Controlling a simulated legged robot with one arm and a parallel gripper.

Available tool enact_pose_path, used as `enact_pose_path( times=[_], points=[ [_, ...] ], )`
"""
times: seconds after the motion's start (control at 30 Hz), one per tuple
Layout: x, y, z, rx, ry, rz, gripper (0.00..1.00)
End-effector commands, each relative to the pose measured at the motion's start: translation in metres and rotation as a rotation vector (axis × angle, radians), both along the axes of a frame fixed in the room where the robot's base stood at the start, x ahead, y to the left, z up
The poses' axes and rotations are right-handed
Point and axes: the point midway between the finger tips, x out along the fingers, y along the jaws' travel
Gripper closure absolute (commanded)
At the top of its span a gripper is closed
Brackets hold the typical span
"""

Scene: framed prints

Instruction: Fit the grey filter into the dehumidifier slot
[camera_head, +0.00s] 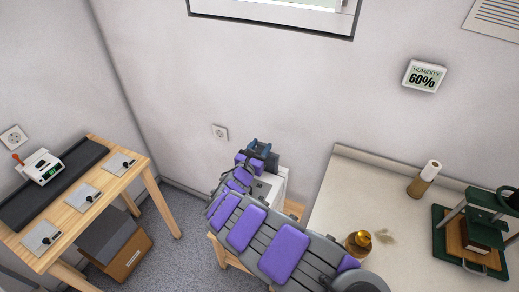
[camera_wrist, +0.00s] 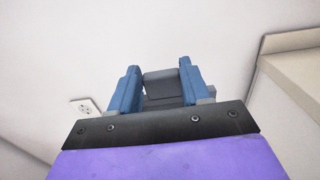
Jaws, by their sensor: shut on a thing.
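My gripper (camera_head: 260,149) is at the end of my purple and grey arm, in front of the wall in the head view. In the wrist view its two blue fingers (camera_wrist: 158,70) are shut on a dark grey block, which I take to be the grey filter (camera_wrist: 162,87). A pale boxy appliance (camera_head: 283,180), seemingly the dehumidifier, stands on a wooden stand just below my gripper. My arm hides much of it. I cannot make out its slot or whether the filter touches it.
A pale counter (camera_head: 330,195) on the right holds a paper-towel roll (camera_head: 427,177), an amber bottle (camera_head: 358,243) and a green press (camera_head: 480,230). A wooden bench (camera_head: 120,195) is at left, with a cardboard box (camera_head: 128,255) below. A wall outlet (camera_wrist: 84,107) is near my gripper.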

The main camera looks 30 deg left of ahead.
Motion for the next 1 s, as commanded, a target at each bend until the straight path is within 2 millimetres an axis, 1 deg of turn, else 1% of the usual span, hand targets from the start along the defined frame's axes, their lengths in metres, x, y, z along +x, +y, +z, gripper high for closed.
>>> enact_pose_path(
  times=[0.7, 1.0],
  points=[
    [0.0, 0.0, 0.026, 0.0, 0.0, 0.001, 0.89],
    [0.0, 0.0, 0.027, 0.0, 0.0, 0.001, 0.89]
  ],
)
